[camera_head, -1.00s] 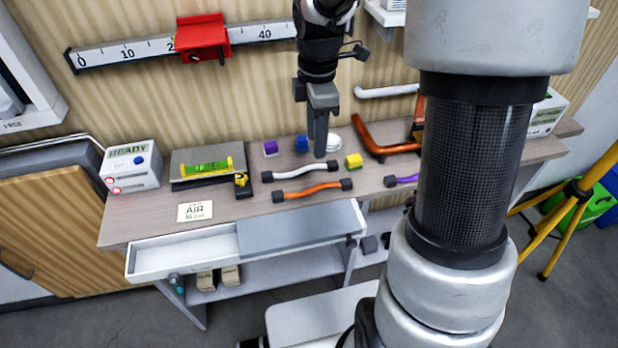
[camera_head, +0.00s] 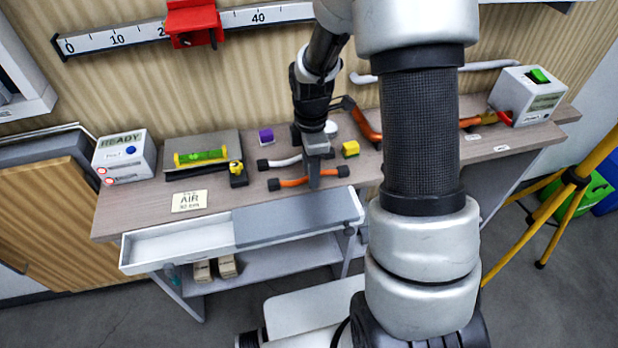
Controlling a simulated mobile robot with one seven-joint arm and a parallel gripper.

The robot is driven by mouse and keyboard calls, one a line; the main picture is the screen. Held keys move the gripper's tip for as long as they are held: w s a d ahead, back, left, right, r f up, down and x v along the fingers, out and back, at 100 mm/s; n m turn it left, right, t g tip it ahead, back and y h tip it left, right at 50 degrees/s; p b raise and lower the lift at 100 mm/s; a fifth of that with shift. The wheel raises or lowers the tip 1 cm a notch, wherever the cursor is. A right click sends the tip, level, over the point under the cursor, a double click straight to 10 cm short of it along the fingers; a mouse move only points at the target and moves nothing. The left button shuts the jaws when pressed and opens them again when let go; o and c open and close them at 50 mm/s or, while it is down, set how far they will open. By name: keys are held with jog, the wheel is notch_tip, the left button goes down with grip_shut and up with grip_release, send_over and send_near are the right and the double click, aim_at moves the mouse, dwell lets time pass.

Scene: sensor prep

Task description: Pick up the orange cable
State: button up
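The orange cable (camera_head: 294,182) has black end caps and lies near the front edge of the wooden table, beside the open drawer. My gripper (camera_head: 314,184) points down at the middle of the cable and hides that part of it. Orange shows on both sides of the fingers. The fingers appear to be at or just above the cable; I cannot tell whether they touch it. I see the fingers nearly edge-on, so any gap between them is hidden.
A white cable (camera_head: 286,161) lies just behind, partly covered by my gripper. A yellow cube (camera_head: 350,149) and a purple cube (camera_head: 266,136) stand nearby. A level (camera_head: 200,157) and an AIR card (camera_head: 189,201) lie left. The open drawer (camera_head: 180,248) juts out in front.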

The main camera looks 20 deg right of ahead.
jog(key=shift+f, duration=0.25)
grip_shut()
